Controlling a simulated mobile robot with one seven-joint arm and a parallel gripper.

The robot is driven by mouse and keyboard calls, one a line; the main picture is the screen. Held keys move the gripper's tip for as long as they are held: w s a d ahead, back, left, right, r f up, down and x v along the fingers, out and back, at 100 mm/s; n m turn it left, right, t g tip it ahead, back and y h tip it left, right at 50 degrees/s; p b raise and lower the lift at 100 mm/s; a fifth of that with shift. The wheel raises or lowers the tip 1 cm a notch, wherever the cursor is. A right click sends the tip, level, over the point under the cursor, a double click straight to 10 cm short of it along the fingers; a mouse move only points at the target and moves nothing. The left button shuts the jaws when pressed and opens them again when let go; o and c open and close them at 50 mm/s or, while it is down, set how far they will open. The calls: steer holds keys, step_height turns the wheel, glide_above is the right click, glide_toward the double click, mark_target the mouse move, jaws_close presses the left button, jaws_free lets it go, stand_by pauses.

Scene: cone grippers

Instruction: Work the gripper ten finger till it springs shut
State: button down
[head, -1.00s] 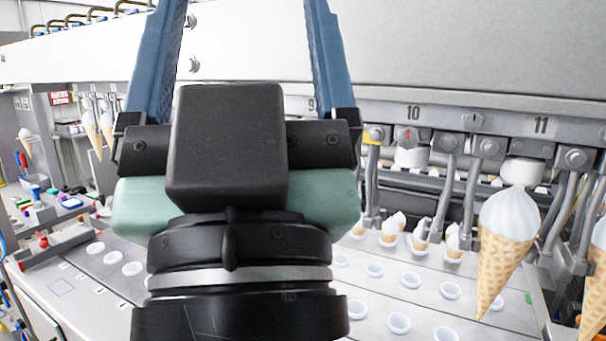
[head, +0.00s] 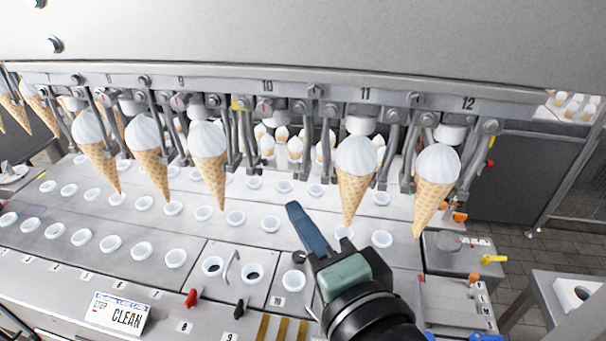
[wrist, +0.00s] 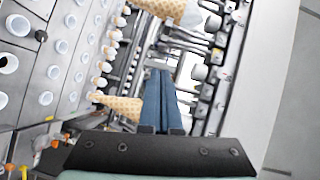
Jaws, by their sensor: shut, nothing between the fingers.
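The station ten finger pair (head: 308,150) hangs under the "10" label (head: 267,87) in the head view. These bent grey metal fingers stand apart with no cone between them. My gripper (head: 293,208) is below and in front of this station, blue fingers together and empty. In the wrist view my gripper (wrist: 160,70) points into the gap between two hanging cones, towards the metal finger row. I cannot tell how far its tips are from the metal.
Cones hang on both sides of the gap, the closest ones left (head: 207,160) and right (head: 355,180). White cups line the steel deck (head: 200,228) below. A small handle (head: 233,268) and red knob (head: 191,298) stand at the front. The machine's hood fills the top.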

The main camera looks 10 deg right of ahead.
steer(key=p, duration=0.3)
glide_toward(264, 163)
steer(key=x, duration=0.4)
steer(key=shift+w+f, duration=0.1)
steer(key=shift+w, duration=0.25)
steer(key=shift+a+b, duration=0.15)
steer(key=shift+b, duration=0.15)
